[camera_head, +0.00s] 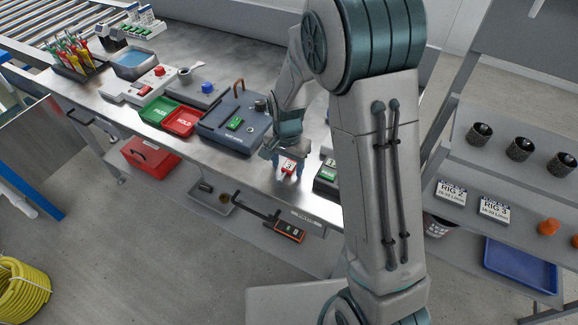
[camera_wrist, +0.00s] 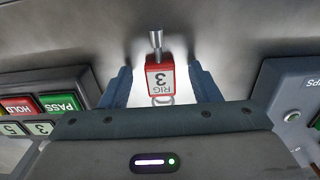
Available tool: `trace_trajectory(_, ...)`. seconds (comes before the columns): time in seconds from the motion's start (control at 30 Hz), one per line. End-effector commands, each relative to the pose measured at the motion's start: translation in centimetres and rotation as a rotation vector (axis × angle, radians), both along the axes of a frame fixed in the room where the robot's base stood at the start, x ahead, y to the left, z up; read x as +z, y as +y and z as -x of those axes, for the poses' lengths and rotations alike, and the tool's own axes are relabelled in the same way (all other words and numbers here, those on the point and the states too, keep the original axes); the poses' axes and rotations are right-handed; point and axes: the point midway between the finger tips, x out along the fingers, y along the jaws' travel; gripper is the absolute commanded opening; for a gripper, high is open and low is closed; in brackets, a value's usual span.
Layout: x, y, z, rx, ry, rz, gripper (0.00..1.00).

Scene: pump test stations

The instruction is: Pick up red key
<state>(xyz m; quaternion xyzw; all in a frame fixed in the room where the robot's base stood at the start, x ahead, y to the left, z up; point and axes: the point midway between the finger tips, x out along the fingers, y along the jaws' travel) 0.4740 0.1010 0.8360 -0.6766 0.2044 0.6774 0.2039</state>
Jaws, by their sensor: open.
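The red key (camera_head: 289,166) has a red head with a white label and lies near the front edge of the metal bench. In the wrist view the red key (camera_wrist: 159,77) shows its label "RIG 3", a metal shaft pointing away from my gripper and a ring at its near end. My gripper (camera_head: 287,165) is low over the bench at the key. In the wrist view my gripper (camera_wrist: 158,88) has its two blue fingers apart, one on each side of the key's head, with gaps between. Whether the fingertips touch the bench is unclear.
A grey station box (camera_head: 236,124) with a handle stands left of my gripper. A small box with a green button (camera_head: 327,173) stands close on the right. Green PASS (camera_head: 159,110) and red HOLD (camera_head: 183,121) trays lie further left. A shelf (camera_head: 480,185) stands at right.

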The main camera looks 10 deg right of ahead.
Motion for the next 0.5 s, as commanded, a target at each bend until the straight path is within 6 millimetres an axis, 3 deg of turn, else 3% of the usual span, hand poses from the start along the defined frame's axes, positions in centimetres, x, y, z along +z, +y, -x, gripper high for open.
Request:
trace_trajectory(0.27,-0.35,0.02,-0.01,0.000,-0.001,0.000,0.56)
trace_trajectory(0.43,-0.34,0.02,-0.01,0.000,-0.001,0.000,0.09)
trace_trajectory(0.5,-0.33,0.02,-0.01,0.000,-0.001,0.000,0.08)
